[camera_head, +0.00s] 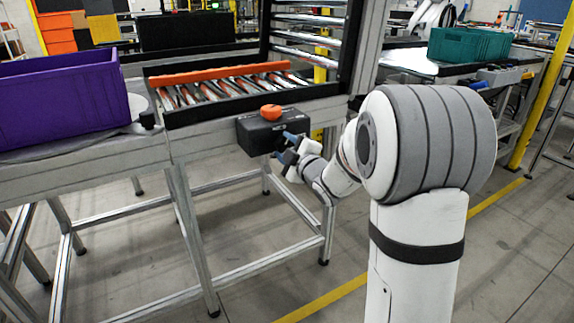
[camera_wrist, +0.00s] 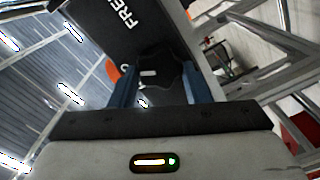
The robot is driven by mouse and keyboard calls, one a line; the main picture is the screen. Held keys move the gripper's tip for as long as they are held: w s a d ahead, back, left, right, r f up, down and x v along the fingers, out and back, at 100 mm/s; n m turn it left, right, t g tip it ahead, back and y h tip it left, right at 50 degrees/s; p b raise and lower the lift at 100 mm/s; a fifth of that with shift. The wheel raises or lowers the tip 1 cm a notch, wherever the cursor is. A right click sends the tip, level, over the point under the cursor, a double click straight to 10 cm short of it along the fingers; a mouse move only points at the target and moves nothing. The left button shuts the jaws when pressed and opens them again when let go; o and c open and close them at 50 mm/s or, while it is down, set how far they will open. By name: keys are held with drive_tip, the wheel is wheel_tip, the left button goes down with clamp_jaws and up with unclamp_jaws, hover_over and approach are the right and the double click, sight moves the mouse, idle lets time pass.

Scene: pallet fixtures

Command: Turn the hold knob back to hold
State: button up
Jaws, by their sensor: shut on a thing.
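The hold knob (camera_wrist: 165,72) is black with a short white mark, on the front face of a black control box (camera_head: 262,137). The box also shows in the wrist view (camera_wrist: 112,28), with white lettering reading "FRE" and the rest cut off or hidden. My gripper (camera_head: 284,146) is at the box's front face. In the wrist view my gripper (camera_wrist: 160,80) has its blue fingers on either side of the knob, shut on it. In the head view the knob is hidden behind the fingers.
An orange button (camera_head: 271,112) sits on top of the box; its edge shows in the wrist view (camera_wrist: 114,74). Behind is a roller conveyor (camera_head: 230,88) with an orange bar. A purple bin (camera_head: 62,100) stands left. A teal crate (camera_head: 468,45) is at back right.

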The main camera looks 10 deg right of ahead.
drive_tip(key=n+b, duration=0.2)
drive_tip(key=b, duration=0.1)
drive_tip(key=n+b, duration=0.2)
drive_tip(key=b, duration=0.1)
drive_tip(key=shift+f, duration=0.35)
drive_tip(key=shift+r+n+b, duration=0.15)
drive_tip(key=shift+n+b, duration=0.65)
drive_tip(key=shift+b, duration=0.2)
drive_tip(key=shift+r, duration=0.1)
drive_tip(key=o, duration=1)
